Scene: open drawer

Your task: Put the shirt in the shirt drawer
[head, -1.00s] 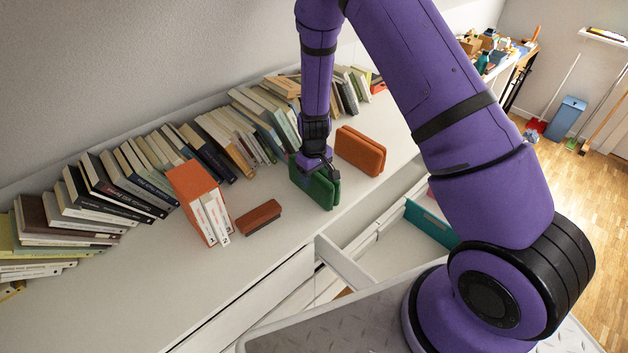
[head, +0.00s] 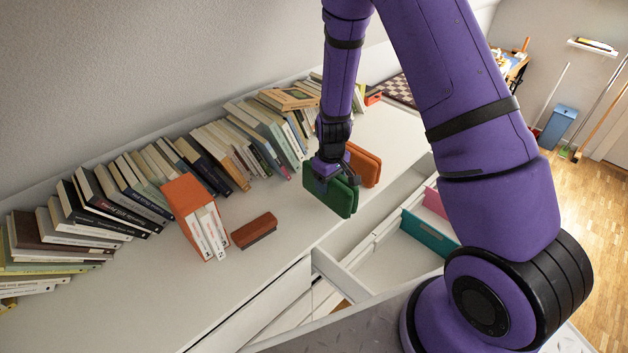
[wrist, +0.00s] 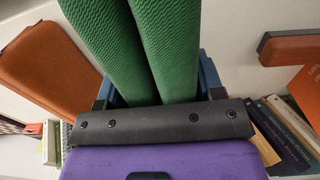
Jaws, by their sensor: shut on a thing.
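My gripper (head: 334,172) is shut on a green folded cloth item (head: 328,198), which looks like the shirt, and holds it upright above the white dresser top. In the wrist view the green item (wrist: 165,50) shows as two thick textured folds between the blue fingers, whose tips are hidden. An open white drawer (head: 340,272) juts out to the right and below the gripper. Inside it are a teal panel (head: 428,234) and a pink one (head: 434,203). My arm hides part of the drawer. I cannot read any label.
An orange folded item (head: 366,165) stands just behind the green one. A reddish-brown block (head: 254,231) and an orange box with white books (head: 190,200) are to the left. A row of leaning books (head: 110,210) lines the wall. The front left of the dresser top is clear.

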